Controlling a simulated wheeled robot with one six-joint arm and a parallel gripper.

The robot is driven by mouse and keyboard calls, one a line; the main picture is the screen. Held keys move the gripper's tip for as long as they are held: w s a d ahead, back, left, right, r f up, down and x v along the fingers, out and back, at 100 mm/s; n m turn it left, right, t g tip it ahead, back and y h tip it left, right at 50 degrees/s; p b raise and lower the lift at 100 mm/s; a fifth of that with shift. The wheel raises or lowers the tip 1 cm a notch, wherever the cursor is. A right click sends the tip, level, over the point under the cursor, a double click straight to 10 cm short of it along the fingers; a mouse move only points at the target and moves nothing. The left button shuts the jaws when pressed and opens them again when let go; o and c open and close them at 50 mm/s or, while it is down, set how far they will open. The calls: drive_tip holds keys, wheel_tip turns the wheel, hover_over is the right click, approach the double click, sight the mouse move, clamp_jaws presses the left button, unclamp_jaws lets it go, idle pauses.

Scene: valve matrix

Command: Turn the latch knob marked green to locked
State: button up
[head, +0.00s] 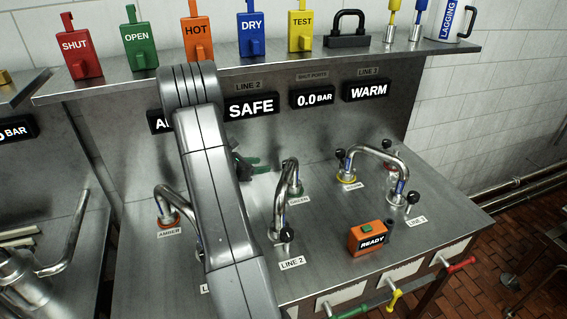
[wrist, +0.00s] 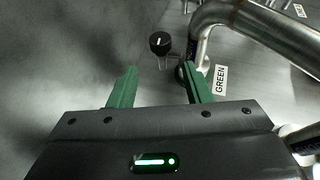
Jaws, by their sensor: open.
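The green port (head: 295,190) has a green ring under the end of a curved steel pipe, with a GREEN label (head: 299,200) beside it. In the wrist view, the black latch knob (wrist: 159,42) with a white mark on top stands on a short stem left of the pipe end. The GREEN label also shows there (wrist: 220,80). My gripper (head: 254,164) is left of the green port in the head view. In the wrist view my gripper (wrist: 160,66) has its green fingers apart, with the knob beyond the tips and roughly between them, touching neither. I cannot pick out the latch knob in the head view.
The steel pipe (wrist: 265,35) crosses the wrist view at upper right, close to the right finger. In the head view, an amber port (head: 170,220) is at left, another curved pipe (head: 380,153) at right, and an orange READY box (head: 367,237) in front. Displays line the back panel.

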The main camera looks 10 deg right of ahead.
sight(284, 164)
drive_tip(key=p+x, duration=0.3)
drive_tip(key=x, duration=0.9)
drive_tip(key=shift+d+f, duration=0.1)
drive_tip(key=shift+d, duration=0.05)
drive_tip(key=c, duration=0.7)
